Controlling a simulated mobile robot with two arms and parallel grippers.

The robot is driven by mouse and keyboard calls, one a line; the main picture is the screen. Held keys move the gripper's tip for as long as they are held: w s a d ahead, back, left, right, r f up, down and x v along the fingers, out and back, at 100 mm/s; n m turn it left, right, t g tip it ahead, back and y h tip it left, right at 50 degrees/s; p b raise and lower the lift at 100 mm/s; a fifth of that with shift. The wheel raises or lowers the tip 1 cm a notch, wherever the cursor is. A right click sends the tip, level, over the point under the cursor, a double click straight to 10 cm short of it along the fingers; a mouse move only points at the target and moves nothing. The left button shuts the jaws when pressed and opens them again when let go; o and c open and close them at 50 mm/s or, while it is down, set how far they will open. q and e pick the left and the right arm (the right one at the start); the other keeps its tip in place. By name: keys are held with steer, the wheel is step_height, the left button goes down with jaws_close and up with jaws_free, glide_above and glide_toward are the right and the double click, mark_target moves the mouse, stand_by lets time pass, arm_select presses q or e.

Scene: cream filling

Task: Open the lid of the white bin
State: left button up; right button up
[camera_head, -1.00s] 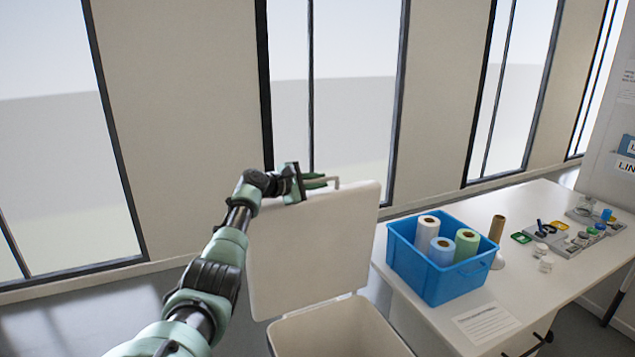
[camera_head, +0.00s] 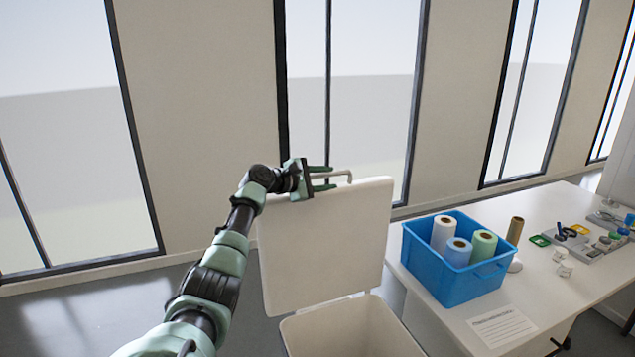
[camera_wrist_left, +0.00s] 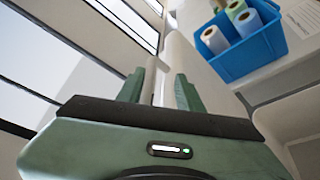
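The white bin (camera_head: 350,332) stands at the bottom centre of the head view, its mouth open. Its lid (camera_head: 325,245) is raised and stands nearly upright on the hinge side, with a light bar handle (camera_head: 346,175) at its top edge. My left gripper (camera_head: 328,178) is at that top edge. Its green fingers are apart on either side of the handle, with a gap showing. In the left wrist view the fingers (camera_wrist_left: 160,88) are also spread, with the handle and lid edge between and beyond them. My right gripper is not in view.
A white table (camera_head: 540,290) stands right of the bin. On it are a blue crate (camera_head: 450,278) with several rolls, a brown tube (camera_head: 515,231), a paper sheet (camera_head: 502,326) and small items. Windows and wall lie behind; grey floor is free at left.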

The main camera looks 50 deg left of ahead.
arm_select(q)
steer(key=shift+b+v, duration=0.6)
steer(key=shift+v, duration=1.7)
